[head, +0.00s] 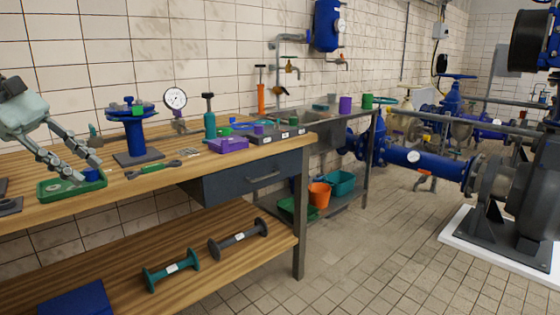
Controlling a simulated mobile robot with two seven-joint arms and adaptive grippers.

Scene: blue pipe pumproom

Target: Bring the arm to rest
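My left gripper (88,171) comes in from the left edge. Its two grey fingers are apart and point down and to the right, with nothing visible between them. The fingertips are over or just above a green tray (52,193) on the wooden workbench (207,166). A small blue item (91,175) shows at the tray's right end, partly hidden by the fingers. Whether the fingertips touch the tray or that item, I cannot tell. My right gripper is out of view.
A blue valve on a stand (127,132), a green-handled wrench (153,169), a pressure gauge (175,99), a teal bottle-shaped tool (210,122) and a purple bin (229,145) are right of the gripper. A metal sink counter (329,132) adjoins the bench. The tiled floor in front is clear.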

